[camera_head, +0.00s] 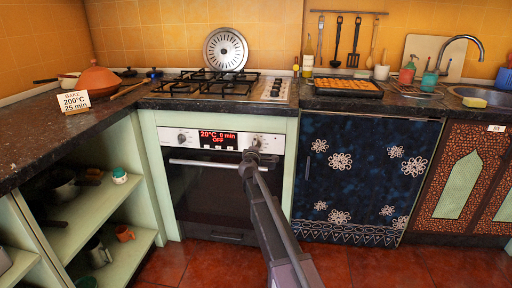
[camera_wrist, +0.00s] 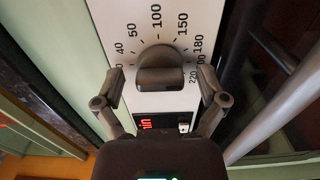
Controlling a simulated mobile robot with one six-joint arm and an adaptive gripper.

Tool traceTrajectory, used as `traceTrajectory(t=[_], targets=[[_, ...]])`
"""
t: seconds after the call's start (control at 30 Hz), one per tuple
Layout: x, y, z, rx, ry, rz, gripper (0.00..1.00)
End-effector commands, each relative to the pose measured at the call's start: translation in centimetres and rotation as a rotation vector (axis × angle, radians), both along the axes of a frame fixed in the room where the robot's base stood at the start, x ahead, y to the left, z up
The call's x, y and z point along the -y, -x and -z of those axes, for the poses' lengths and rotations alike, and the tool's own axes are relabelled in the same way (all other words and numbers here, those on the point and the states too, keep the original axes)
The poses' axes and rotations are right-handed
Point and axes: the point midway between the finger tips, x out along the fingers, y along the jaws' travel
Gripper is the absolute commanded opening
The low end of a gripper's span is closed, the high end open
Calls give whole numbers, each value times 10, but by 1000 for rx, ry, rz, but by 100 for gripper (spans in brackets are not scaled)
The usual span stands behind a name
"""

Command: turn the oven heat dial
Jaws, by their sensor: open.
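The oven (camera_head: 215,190) is built in under the hob, with a white control panel. Its display (camera_head: 218,139) reads 20°C, 0 min and OFF. A left knob (camera_head: 182,137) sits on the panel; the right one is mostly hidden behind my gripper in the head view. In the wrist view the heat dial (camera_wrist: 160,70) is a dark round knob with a raised grip bar, ringed by numbers from about 40 to 220. My gripper (camera_wrist: 160,82) is open, with one finger on each side of the dial. The gripper also shows in the head view (camera_head: 250,158).
The oven door handle (camera_head: 205,163) runs below the panel; it also shows at the right of the wrist view (camera_wrist: 275,115). A card (camera_head: 74,102) on the counter reads BAKE 200°C 25 min. A tray of food (camera_head: 347,87) stands on the right counter.

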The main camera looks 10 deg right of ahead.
Motion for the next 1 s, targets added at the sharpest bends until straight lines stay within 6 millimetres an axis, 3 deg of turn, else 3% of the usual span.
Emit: traceTrajectory(t=[0.37, 0.8, 1.0], targets=[[-6, 21, 0, 0, 0, -1, 91], [-27, 87, 0, 0, 0, -1, 91], [-35, 107, 0, 0, 0, -1, 91]])
